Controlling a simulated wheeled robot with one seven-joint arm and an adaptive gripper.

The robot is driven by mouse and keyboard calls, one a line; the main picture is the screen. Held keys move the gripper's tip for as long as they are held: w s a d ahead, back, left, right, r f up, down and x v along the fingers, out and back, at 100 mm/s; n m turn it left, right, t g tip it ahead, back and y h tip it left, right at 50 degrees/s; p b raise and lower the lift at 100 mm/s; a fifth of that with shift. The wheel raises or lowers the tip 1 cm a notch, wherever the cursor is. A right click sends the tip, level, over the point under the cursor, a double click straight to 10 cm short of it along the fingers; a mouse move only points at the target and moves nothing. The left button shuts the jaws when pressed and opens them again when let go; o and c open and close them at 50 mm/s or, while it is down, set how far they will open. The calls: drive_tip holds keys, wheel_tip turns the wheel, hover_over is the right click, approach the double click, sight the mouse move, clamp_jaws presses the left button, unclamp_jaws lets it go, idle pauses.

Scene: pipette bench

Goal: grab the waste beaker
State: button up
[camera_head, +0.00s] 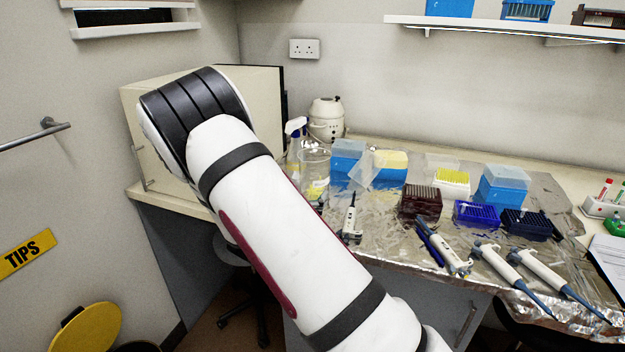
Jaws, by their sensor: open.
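A clear beaker (314,163), likely the waste beaker, stands upright on the foil-covered bench, just right of my arm. Something yellowish shows in or through its lower part. Its lower left is close to my arm's outline in the picture. My white and black arm crosses the view from the lower right to the upper left. My gripper does not show in this view, so its place relative to the beaker cannot be told.
A spray bottle (295,143) and a white lidded vessel (326,121) stand behind the beaker. Blue boxes (347,152), a brown tip rack (420,202), blue racks (474,213) and several pipettes (497,261) crowd the bench to the right. A shelf (480,27) hangs above.

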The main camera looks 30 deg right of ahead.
sight(308, 180)
drive_tip(key=shift+w+a+f+n+t+y, duration=0.2)
drive_tip(key=shift+w+f+n+t, duration=0.2)
drive_tip(key=shift+w+f+n, duration=0.2)
drive_tip(key=shift+w+a+f+n+t+y, duration=0.1)
drive_tip(key=shift+w+f+n+t+y, duration=0.1)
drive_tip(key=shift+w+f+n+t, duration=0.3)
drive_tip(key=x, duration=0.7)
drive_tip(key=shift+f, duration=0.1)
drive_tip(key=shift+x, duration=3.05)
drive_tip(key=shift+f, duration=0.1)
drive_tip(key=c, duration=1.4)
drive_tip(key=shift+o, duration=0.2)
